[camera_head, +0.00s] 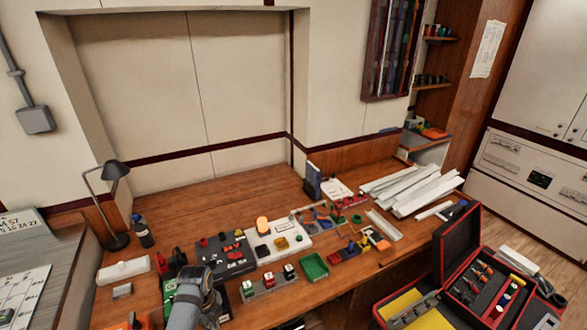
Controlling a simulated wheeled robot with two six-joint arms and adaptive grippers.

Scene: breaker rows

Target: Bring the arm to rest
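A grey arm of mine (187,307) reaches in from the bottom left over the front of the wooden bench. I take it for my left arm. Its far end is dark and small, and its fingertips cannot be made out. A row of breakers on a grey rail (268,286) lies just right of the arm's end. Behind it are a black panel (238,266) with red and dark parts and a white panel (296,239) with an orange lamp (262,225). My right gripper does not show.
A green tray (314,266) and coloured parts lie right of the panels. White trunking strips (410,188) are at the back right. A lamp (114,172) and bottle (143,232) stand left. An open red toolbox (457,241) is at right. The bench's back middle is clear.

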